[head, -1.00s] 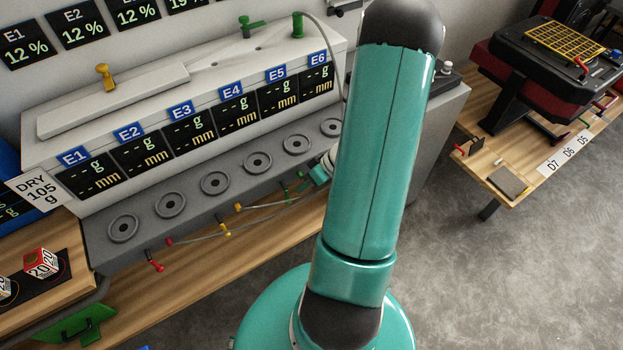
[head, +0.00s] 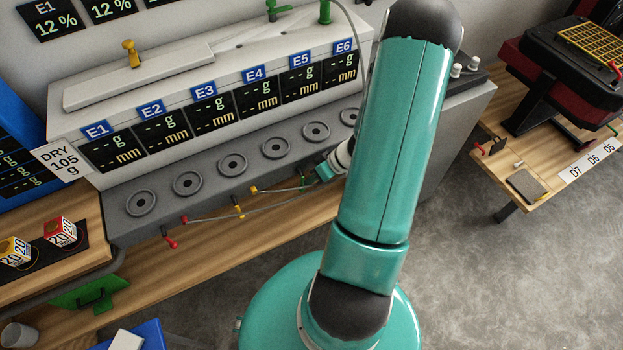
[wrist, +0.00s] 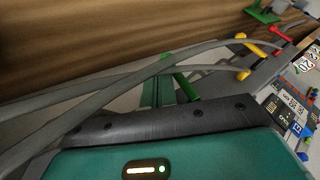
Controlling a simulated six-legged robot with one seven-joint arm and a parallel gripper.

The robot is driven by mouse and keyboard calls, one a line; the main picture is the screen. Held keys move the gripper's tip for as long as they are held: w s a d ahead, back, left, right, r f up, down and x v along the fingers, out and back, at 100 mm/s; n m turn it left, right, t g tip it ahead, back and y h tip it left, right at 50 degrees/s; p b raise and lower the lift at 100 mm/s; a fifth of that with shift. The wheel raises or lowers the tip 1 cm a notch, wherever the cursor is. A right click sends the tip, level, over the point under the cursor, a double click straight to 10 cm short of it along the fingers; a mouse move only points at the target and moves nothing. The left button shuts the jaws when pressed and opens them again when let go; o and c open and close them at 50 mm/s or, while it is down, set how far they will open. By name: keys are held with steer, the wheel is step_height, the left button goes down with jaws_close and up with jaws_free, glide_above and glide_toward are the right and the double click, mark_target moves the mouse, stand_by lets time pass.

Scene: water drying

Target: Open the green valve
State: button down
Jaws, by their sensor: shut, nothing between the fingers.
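A green valve handle (head: 302,182) sits at the front edge of the grey bench, near the right end of the row of red and yellow handles. In the wrist view the green handle (wrist: 186,84) slants down just to the right of my fingers, very close to them; I cannot tell if they touch. My gripper (head: 313,180) is shut and empty, partly hidden behind my own arm in the head view. In the wrist view its teal fingers (wrist: 158,92) lie together under the grey hoses.
Grey hoses (wrist: 95,97) cross in front of my fingers. Yellow handles (head: 238,210) and red handles (head: 171,242) line the bench front to the left. Round grey ports (head: 275,147) lie behind them. Two more green fittings stand on top of the machine, one of them here (head: 325,12).

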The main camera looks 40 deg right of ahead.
steer(key=shift+a+f+y, duration=0.15)
steer(key=shift+a+y, duration=0.05)
steer(key=shift+y, duration=0.4)
stand_by(0.3)
steer(key=t+y, duration=0.1)
steer(key=y, duration=0.1)
steer(key=a+m+t+y, duration=0.1)
steer(key=y, duration=0.1)
steer(key=a+t+y, duration=0.1)
steer(key=shift+w+a+f+m+y, duration=0.15)
steer(key=shift+w+f+m+y, duration=0.15)
steer(key=shift+w+f+y, duration=0.1)
steer(key=t+y, duration=0.1)
steer(key=a+m+t+y, duration=0.1)
steer(key=shift+w+a+r+y, duration=0.1)
steer(key=shift+w+r+y, duration=0.05)
steer(key=shift+y, duration=0.25)
steer(key=t+y, duration=0.1)
steer(key=a+r+m+t+y, duration=0.1)
steer(key=shift+w+a+y, duration=0.2)
steer(key=shift+y, duration=0.1)
stand_by(0.4)
